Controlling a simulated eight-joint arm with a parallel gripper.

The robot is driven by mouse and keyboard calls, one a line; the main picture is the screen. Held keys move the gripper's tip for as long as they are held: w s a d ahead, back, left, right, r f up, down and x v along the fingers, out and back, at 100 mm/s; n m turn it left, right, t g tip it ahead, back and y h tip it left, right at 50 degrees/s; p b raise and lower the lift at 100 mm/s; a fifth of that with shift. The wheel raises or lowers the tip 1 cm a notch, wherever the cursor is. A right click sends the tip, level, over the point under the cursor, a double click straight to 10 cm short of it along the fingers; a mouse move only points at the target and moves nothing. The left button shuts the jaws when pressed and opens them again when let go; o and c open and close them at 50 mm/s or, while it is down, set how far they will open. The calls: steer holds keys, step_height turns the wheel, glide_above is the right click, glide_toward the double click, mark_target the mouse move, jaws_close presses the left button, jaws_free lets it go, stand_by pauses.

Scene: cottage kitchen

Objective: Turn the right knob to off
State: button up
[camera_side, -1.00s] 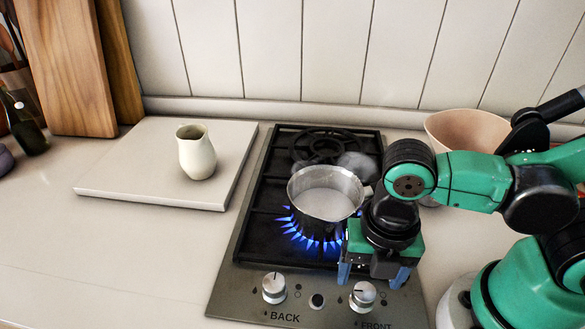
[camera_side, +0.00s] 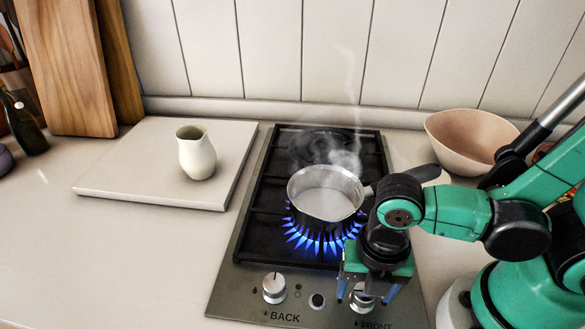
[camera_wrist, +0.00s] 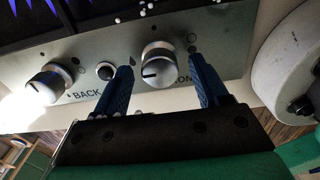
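The right knob (camera_side: 362,297), silver and labelled FRONT, is on the front panel of the hob, partly hidden by my gripper. My gripper (camera_side: 368,292) is pointed down over it with blue fingers on either side. In the wrist view, the right knob (camera_wrist: 160,64) stands between my open fingers (camera_wrist: 162,80), with gaps on both sides. The knob's dark mark points to the left in that view. The left knob (camera_side: 274,288), labelled BACK, also shows in the wrist view (camera_wrist: 50,84). Blue flames (camera_side: 318,240) burn under the saucepan (camera_side: 325,200).
The saucepan holds pale liquid and steams; its dark handle points right, behind my arm. A small button (camera_side: 317,301) sits between the knobs. A cream jug (camera_side: 196,155) stands on a pale board (camera_side: 130,175) at left. A pinkish bowl (camera_side: 465,140) is at back right.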

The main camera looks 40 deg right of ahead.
jaws_close()
steer(key=shift+m, duration=0.3)
steer(key=m, duration=1.7)
steer(key=shift+m, duration=0.5)
